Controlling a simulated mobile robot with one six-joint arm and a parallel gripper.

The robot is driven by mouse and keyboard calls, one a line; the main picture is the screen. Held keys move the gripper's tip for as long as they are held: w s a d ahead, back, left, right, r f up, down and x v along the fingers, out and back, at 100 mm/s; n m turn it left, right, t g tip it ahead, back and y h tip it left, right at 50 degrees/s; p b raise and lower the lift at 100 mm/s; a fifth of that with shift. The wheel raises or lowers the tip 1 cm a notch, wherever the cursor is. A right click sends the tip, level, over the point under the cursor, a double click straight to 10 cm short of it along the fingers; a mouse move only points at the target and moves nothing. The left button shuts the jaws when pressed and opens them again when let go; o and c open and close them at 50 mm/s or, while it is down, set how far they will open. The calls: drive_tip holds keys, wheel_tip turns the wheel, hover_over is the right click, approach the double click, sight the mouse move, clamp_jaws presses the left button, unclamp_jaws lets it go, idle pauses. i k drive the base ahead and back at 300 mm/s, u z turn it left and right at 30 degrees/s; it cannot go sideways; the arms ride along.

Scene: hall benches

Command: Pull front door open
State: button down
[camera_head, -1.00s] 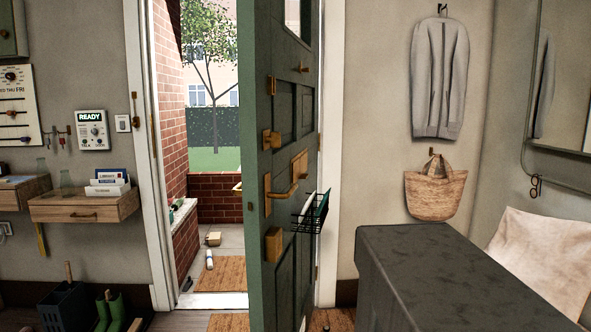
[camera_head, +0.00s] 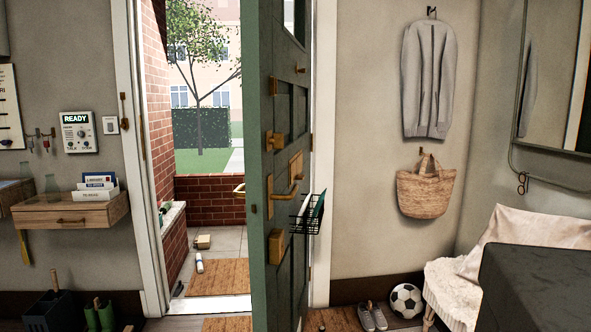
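The green front door (camera_head: 283,150) stands open, swung into the hall and seen nearly edge-on. Its brass lever handle (camera_head: 284,194) is on the face turned to the right, and another handle (camera_head: 239,190) shows on the other side. A black wire basket (camera_head: 306,215) hangs on the door's right face. The doorway to its left shows a porch and a tree outside. My gripper is not in view. A dark grey block at the lower right may be part of my own body.
A doormat (camera_head: 217,277), a small box (camera_head: 203,242) and a white bottle (camera_head: 199,262) lie on the porch. Shoes (camera_head: 372,316) and a football (camera_head: 406,300) lie at the right wall beside a draped seat (camera_head: 455,283). A wooden shelf (camera_head: 72,215) is at left.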

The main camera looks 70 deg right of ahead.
sight(276, 98)
drive_tip(key=z, duration=0.45)
drive_tip(key=k, duration=0.75)
drive_tip(key=u, duration=0.15)
drive_tip(key=i, duration=1.7)
drive_tip(key=z, duration=0.2)
